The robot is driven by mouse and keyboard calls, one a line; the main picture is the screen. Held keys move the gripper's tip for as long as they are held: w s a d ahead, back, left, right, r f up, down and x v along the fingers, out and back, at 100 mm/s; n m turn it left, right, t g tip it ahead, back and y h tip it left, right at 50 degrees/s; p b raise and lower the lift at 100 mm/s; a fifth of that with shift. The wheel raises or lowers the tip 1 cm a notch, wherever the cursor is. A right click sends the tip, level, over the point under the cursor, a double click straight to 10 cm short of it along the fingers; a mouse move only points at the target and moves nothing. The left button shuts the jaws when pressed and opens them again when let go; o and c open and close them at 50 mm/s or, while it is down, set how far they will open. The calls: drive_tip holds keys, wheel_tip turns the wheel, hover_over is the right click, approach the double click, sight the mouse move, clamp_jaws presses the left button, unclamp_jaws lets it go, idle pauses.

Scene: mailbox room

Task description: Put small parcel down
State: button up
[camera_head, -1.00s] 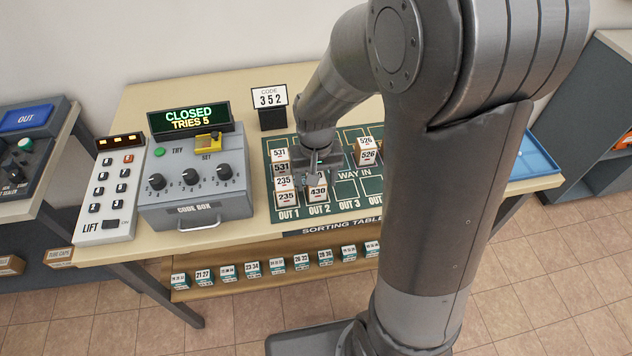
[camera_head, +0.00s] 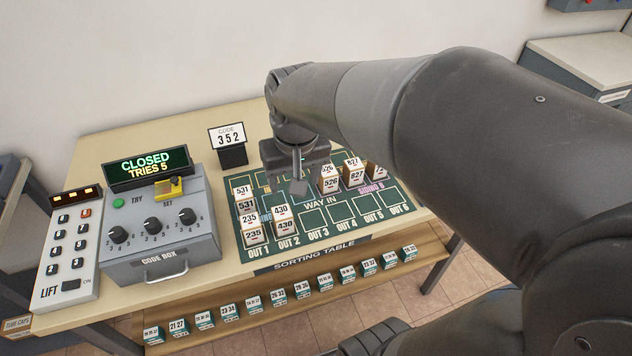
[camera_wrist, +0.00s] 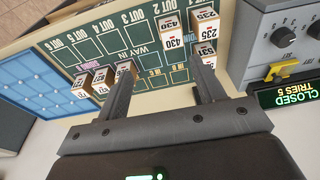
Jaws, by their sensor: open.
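Small white-and-brown parcels stand on the green sorting mat (camera_head: 318,218). The parcel marked 430 (camera_head: 283,229) stands upright on OUT 2; it also shows in the wrist view (camera_wrist: 170,38). Parcel 235 (camera_head: 252,234) is beside it on OUT 1, with parcel 531 (camera_head: 243,200) behind. Parcels 526 (camera_head: 329,181) and 827 (camera_head: 354,175) stand farther right near the siding. My gripper (camera_head: 299,187) is above the mat, behind and right of parcel 430. In the wrist view its fingers (camera_wrist: 163,66) are spread with nothing between them, apart from every parcel.
The grey code box (camera_head: 160,228) with a CLOSED display (camera_head: 149,166) and the lift keypad (camera_head: 70,243) stand left of the mat. OUT 3 to OUT 6 look empty. A shelf below (camera_head: 205,320) holds several small labelled blocks.

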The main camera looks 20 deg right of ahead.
drive_tip(key=s+d+r+t, duration=0.3)
drive_tip(key=s+r, duration=0.1)
drive_tip(key=s, duration=0.5)
drive_tip(key=shift+s+r+t, duration=0.25)
drive_tip(key=shift+t, duration=0.05)
drive_tip(key=shift+o, duration=0.2)
